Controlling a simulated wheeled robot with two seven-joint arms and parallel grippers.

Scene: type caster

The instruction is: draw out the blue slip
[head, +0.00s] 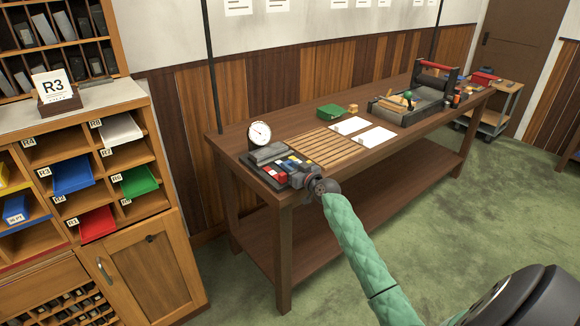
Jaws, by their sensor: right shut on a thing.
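A dark tray (258,174) with small red, white, blue and grey pieces lies on the near left end of the long wooden table. The blue slip (293,160) appears as a small blue piece at the right side of this group. My right gripper (294,172) reaches in from the lower right to the tray's right edge and is shut on the blue slip. The fingers are small and partly merge with the grey pieces, so the exact grip is hard to see. My left gripper is not in view.
A round dial gauge (259,134) stands behind the tray. A slatted board (318,148), white sheets (349,126), a green box (330,112) and a tool tray (405,112) lie farther along. A cabinet (150,275) with coloured bins stands left. Green floor is open at right.

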